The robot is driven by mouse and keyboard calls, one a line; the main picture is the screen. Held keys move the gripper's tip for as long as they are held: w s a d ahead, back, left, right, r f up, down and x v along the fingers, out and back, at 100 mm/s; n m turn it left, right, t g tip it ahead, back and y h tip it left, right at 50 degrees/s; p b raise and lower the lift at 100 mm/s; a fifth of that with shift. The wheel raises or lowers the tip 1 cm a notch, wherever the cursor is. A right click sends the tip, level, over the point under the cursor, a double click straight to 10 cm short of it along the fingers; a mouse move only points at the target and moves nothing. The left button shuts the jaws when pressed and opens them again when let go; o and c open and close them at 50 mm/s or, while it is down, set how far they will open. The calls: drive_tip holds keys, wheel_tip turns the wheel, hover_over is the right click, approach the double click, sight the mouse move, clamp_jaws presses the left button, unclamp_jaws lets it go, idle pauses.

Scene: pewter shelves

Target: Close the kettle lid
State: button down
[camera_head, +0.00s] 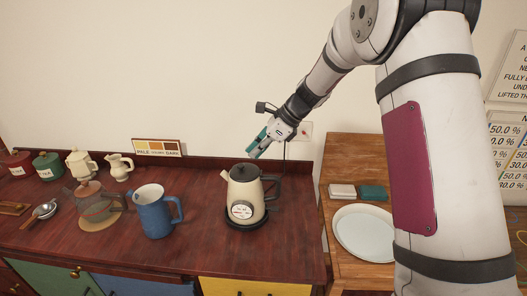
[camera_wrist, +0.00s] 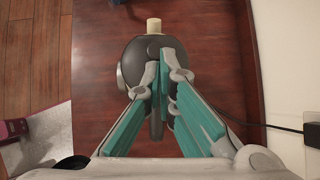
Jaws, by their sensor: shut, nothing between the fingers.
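The cream kettle (camera_head: 241,194) stands upright on its dark base (camera_head: 246,222), with a round dial on its front and a dark handle on the right. Its dark lid (camera_head: 246,172) looks down on the rim, with a small knob on top. From above, in the wrist view, the dark lid (camera_wrist: 133,62) fills the kettle top, the spout (camera_wrist: 153,25) points away and the handle (camera_wrist: 157,128) points towards me. My gripper (camera_head: 255,155) is shut and empty, a little above the lid. Its fingertips (camera_wrist: 159,56) hide part of the lid in the wrist view.
A blue jug (camera_head: 150,212) and a glass pot (camera_head: 88,203) stand left of the kettle. A side table with a white plate (camera_head: 364,233) is on the right. The wall is close behind; a cable and socket (camera_wrist: 312,129) show there. The counter before the kettle is clear.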

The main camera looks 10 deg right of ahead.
sight(241, 165)
drive_tip(key=h, duration=0.1)
drive_tip(key=a, duration=0.1)
drive_tip(key=a+g+h, duration=0.1)
drive_tip(key=shift+w+a+f+h, duration=0.1)
drive_tip(key=shift+w+f+h, duration=0.2)
drive_tip(key=shift+w+f, duration=0.1)
drive_tip(key=h, duration=0.1)
drive_tip(key=a+f+g+h+b, duration=0.1)
drive_tip(key=shift+w+a+h, duration=0.25)
drive_tip(key=shift+h, duration=0.05)
drive_tip(key=shift+a+f, duration=0.1)
drive_tip(key=shift+f, duration=0.1)
drive_tip(key=shift+w+a+f, duration=0.1)
drive_tip(key=shift+a+f, duration=0.1)
drive_tip(key=shift+r, duration=0.1)
